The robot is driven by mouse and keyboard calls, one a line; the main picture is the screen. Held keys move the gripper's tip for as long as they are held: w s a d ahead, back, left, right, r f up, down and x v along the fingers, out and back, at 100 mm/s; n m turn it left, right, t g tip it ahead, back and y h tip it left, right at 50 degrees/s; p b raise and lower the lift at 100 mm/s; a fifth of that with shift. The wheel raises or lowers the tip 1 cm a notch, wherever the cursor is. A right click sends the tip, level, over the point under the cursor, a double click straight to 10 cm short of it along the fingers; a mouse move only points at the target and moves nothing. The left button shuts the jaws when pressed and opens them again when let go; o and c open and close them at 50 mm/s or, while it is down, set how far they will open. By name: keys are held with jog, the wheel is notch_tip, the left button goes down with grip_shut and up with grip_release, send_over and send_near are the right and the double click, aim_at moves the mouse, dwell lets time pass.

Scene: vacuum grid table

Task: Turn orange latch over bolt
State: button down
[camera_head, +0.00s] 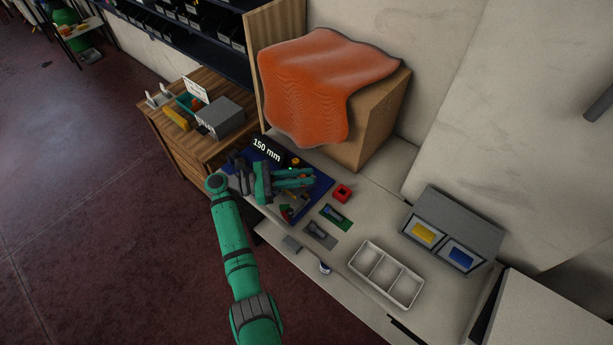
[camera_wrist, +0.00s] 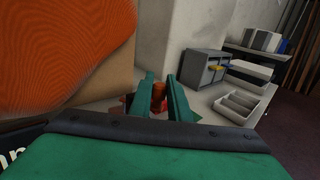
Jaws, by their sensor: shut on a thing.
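My gripper (camera_head: 308,178) reaches over the dark blue mat (camera_head: 318,189) on the table in the head view. In the wrist view its two green fingers (camera_wrist: 167,98) stand on either side of a small orange-brown upright piece (camera_wrist: 159,91), and the gripper is shut on it. This piece looks like the orange latch, but its full shape is hidden by the fingers. I cannot make out the bolt; my arm and gripper cover much of the mat.
A black "150 mm" sign (camera_head: 268,150) stands at the mat's back left. Behind is a cardboard box (camera_head: 382,118) under an orange cloth (camera_head: 325,75). A white divided tray (camera_head: 386,275) and a grey bin unit (camera_head: 455,225) stand to the right. Small flat parts lie between.

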jog(key=shift+a+m+g, duration=0.15)
jog(key=shift+m+g, duration=0.45)
jog(key=shift+g, duration=0.3)
jog(key=shift+f, duration=0.1)
jog(key=c, duration=1.7)
grip_release()
jog(key=shift+o, duration=0.2)
jog(key=s+a, duration=0.1)
jog(key=a, duration=0.9)
jog(key=shift+s+a, duration=0.35)
